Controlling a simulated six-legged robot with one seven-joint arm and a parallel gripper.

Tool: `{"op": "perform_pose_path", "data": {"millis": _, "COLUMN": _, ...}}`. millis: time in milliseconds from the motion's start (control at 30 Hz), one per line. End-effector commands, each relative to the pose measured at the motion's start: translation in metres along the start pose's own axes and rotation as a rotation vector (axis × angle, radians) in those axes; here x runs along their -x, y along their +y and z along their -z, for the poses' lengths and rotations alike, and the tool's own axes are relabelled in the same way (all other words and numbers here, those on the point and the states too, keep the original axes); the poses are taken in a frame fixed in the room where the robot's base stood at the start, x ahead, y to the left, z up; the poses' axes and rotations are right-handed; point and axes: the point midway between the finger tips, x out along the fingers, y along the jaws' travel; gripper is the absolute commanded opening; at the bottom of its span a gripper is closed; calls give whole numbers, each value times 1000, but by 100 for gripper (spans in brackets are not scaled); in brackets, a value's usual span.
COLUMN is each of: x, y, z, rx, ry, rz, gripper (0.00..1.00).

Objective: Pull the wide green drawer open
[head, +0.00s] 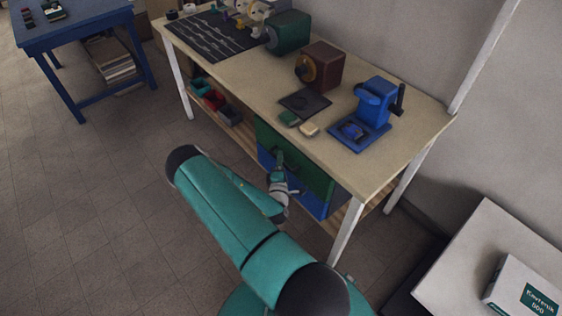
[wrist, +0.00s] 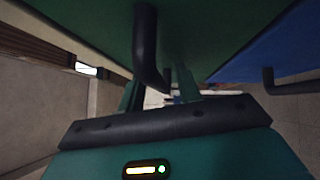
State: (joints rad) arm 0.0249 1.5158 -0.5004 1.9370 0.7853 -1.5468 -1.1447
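The wide green drawer (head: 312,174) is under the workbench's front edge, and its front looks closed. Its face fills the upper part of the wrist view (wrist: 215,28). A dark bar handle (wrist: 146,45) stands out from that face. My gripper (head: 279,160) is at the drawer front, with my arm hiding part of it. In the wrist view my gripper's two green fingers (wrist: 159,90) are apart, and the handle's bend shows between them. A gap shows between the handle and the right finger. Whether either finger touches the handle I cannot tell.
A blue drawer (head: 308,199) with its own dark handle (wrist: 290,87) is below the green one. The bench (head: 385,160) has white legs and a lower shelf with small bins (head: 214,100). A white-topped table (head: 470,250) stands at right. The floor at left is clear.

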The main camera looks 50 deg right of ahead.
Motion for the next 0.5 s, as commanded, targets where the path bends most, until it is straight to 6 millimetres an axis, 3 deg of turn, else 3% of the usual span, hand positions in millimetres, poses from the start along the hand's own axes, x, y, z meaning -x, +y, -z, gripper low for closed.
{"op": "perform_pose_path", "data": {"millis": 33, "x": 0, "y": 0, "z": 0, "rx": 0, "ry": 0, "rz": 0, "gripper": 32}}
{"op": "perform_pose_path", "data": {"millis": 200, "x": 0, "y": 0, "z": 0, "rx": 0, "ry": 0, "rz": 0, "gripper": 0}}
{"op": "perform_pose_path", "data": {"millis": 500, "x": 2, "y": 1, "z": 2, "rx": -1, "ry": 0, "rz": -1, "gripper": 0}}
